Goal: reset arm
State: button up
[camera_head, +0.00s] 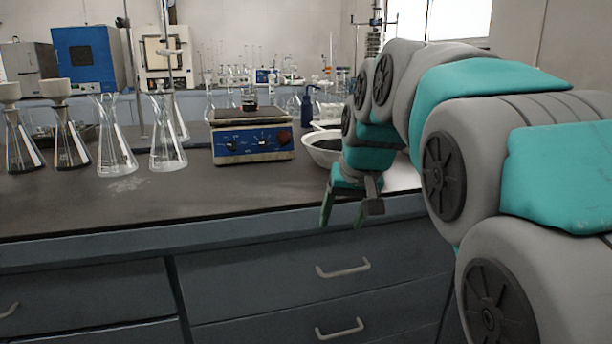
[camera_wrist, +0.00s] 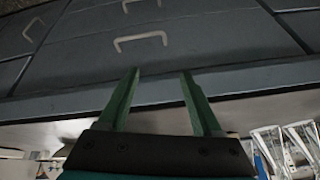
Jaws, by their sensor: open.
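My gripper (camera_head: 345,210) hangs at the front edge of the bench, at the right of the middle in the head view. It points down, in front of the drawers. In the wrist view my gripper (camera_wrist: 158,75) shows two green fingers spread apart with nothing between them. The drawer fronts (camera_wrist: 190,45) lie beyond the fingertips. My arm reaches in from the right and hides part of the bench behind it.
The bench (camera_head: 200,200) has a clear front strip. A blue hotplate (camera_head: 253,145) and a white bowl (camera_head: 322,150) stand just behind the gripper. Glass flasks (camera_head: 115,150) stand at the left. Drawer handles (camera_head: 343,268) stick out below.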

jog(key=s+d+f+g, duration=0.2)
jog(key=s+f, duration=0.5)
jog(key=s, duration=0.4)
jog(key=s+d+f+g+h, duration=0.1)
jog(key=s+d+f+g, duration=0.1)
jog(key=s+f, duration=0.5)
jog(key=s+d+f+g, duration=0.2)
jog(key=s+f, duration=0.6)
jog(key=s, duration=0.8)
jog(key=shift+s+d+g+p, duration=0.25)
jog(key=shift+d+g+p, duration=0.15)
jog(key=shift+d, duration=0.7)
